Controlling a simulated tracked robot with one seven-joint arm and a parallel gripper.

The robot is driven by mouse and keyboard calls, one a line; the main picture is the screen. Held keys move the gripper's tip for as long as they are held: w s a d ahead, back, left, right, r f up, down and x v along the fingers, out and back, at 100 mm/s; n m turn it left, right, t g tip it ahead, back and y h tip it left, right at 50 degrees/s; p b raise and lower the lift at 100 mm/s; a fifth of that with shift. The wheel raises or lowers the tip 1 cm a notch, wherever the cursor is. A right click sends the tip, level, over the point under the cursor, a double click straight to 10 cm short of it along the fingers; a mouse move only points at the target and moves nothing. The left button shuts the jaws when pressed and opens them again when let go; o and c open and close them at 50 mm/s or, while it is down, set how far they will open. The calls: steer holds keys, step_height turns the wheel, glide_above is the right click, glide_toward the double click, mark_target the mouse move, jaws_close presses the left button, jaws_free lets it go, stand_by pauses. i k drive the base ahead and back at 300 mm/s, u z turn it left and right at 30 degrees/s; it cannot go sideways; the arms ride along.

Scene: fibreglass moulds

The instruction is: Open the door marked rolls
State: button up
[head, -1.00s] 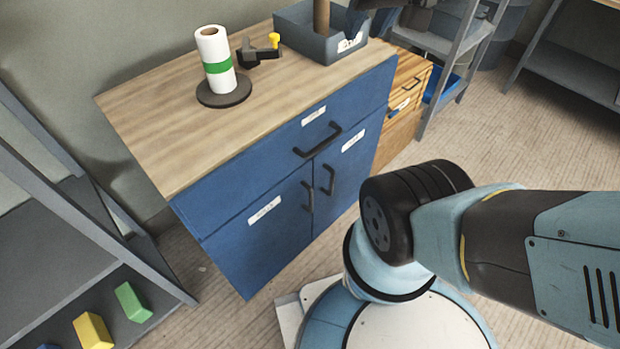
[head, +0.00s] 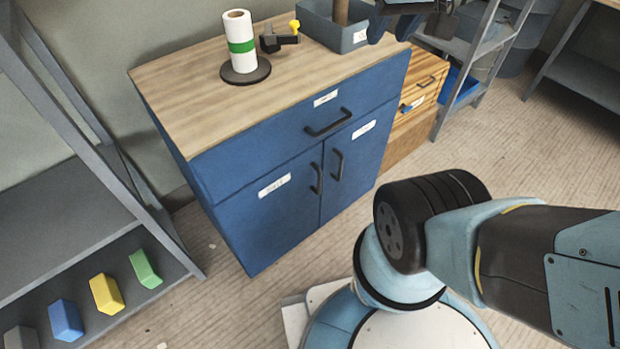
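A blue cabinet (head: 240,150) with a wooden top stands at the centre. It has one wide drawer (head: 300,125) above two doors, a left door (head: 265,222) and a right door (head: 352,160). Each door has a dark bar handle near the middle seam: the left handle (head: 316,178) and the right handle (head: 338,164). Both doors and the drawer are shut. Each front has a white label, too small to read surely. What looks like my gripper (head: 408,22) is partly in view at the top edge, above the cabinet's right end, apart from both handles. Its finger opening is unclear.
On the top stand a paper roll on a holder (head: 240,46), a dark tool with a yellow knob (head: 278,38) and a grey bin (head: 336,32). A grey shelf (head: 60,205) with coloured blocks is at left. A wooden drawer unit (head: 418,88) stands at right. Floor before the doors is partly clear.

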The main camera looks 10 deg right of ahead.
mark_target(265, 220)
steer(key=k, duration=1.75)
steer(key=u, duration=0.7)
steer(key=i, duration=1.55)
